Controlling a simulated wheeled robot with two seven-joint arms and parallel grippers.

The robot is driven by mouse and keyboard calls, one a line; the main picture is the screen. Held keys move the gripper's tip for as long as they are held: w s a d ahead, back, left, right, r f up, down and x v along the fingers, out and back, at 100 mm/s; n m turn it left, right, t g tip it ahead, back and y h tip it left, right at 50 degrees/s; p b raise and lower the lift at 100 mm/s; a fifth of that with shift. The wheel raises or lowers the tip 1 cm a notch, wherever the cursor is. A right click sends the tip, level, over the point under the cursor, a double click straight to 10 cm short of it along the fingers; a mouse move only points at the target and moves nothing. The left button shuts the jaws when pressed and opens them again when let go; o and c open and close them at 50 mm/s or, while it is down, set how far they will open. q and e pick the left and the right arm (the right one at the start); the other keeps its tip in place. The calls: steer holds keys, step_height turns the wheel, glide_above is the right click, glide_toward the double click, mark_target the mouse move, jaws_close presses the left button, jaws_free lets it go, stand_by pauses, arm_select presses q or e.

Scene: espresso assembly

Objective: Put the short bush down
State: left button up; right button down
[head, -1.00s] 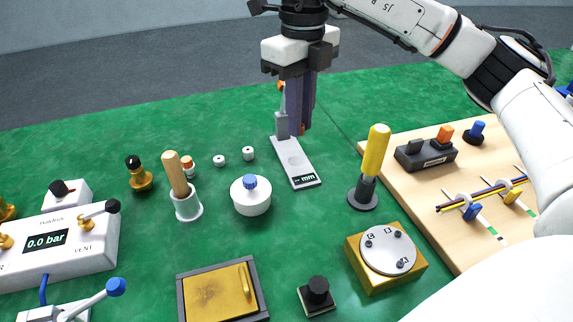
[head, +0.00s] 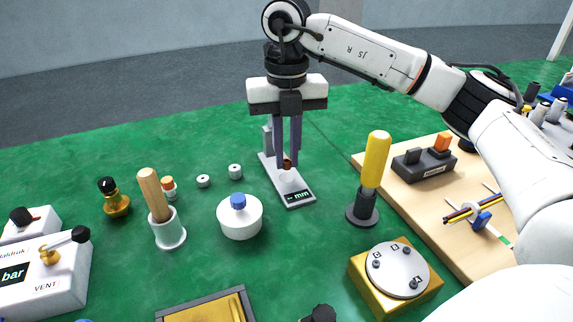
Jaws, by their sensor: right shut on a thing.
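My right gripper (head: 288,164) points down over the measuring gauge (head: 296,197), a pale base plate with a small "mm" display and an upright at its back. Its two fingers are closed on a small copper-brown piece, the short bush (head: 287,164), at their tips. The bush is at or just above the plate; I cannot tell whether it touches. The fingers hide part of the gauge's upright. My left gripper is out of view.
Two small white rings (head: 203,181) lie left of the gauge. A white round pot with a blue knob (head: 240,217) stands in front, and a yellow-handled tool (head: 375,160) stands to the right. A wooden board (head: 430,205) lies further right. Green mat between is clear.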

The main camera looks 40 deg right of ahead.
mark_target(286, 161)
steer(key=shift+f, duration=1.15)
steer(key=shift+f, duration=0.2)
steer(key=c, duration=1.7)
jaws_free()
steer(key=shift+c, duration=0.2)
step_height(286, 161, up, 12)
steer(key=p, duration=0.2)
steer(key=shift+r+p, duration=0.2)
steer(key=shift+p, duration=0.15)
